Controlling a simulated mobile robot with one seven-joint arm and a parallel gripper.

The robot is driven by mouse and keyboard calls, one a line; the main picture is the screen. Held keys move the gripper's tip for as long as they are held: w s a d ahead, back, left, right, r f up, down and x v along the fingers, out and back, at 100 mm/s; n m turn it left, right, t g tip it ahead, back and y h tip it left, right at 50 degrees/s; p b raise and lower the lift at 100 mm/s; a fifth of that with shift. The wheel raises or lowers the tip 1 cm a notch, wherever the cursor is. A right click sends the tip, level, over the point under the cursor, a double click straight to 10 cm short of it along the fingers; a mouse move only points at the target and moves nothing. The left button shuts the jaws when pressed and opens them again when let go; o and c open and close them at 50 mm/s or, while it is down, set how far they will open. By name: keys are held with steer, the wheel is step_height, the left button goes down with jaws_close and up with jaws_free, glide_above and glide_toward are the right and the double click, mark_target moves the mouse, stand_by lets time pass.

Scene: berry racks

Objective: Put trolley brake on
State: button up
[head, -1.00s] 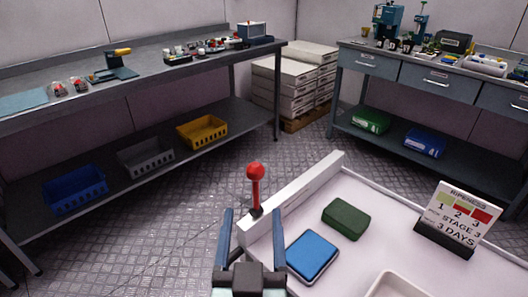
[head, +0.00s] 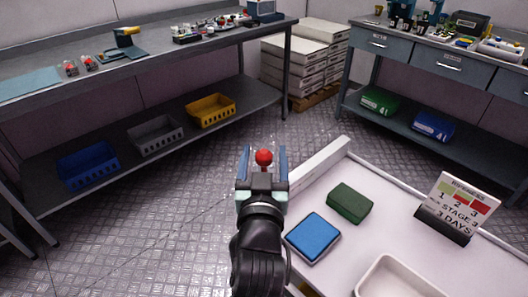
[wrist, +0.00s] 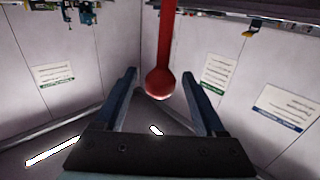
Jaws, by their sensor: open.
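The trolley brake lever is red with a round knob (head: 264,157), at the left corner of the white trolley (head: 318,166). My gripper (head: 263,151) is open, and in the head view its blue-grey fingers appear on either side of the knob. The gripper body hides most of the lever's shaft there. In the wrist view the red lever (wrist: 167,40) comes down from the top edge, and its knob lies between the two open fingers (wrist: 160,78). I cannot tell whether either finger touches it.
On the trolley are a blue box (head: 313,236), a green box (head: 350,203), a ripeness sign (head: 457,208) and a white tray (head: 395,278). A bench (head: 150,55) with crates below stands left, and a drawer bench (head: 440,68) back right. Open floor lies left of the trolley.

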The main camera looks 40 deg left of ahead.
jaws_close()
stand_by(0.3)
stand_by(1.1)
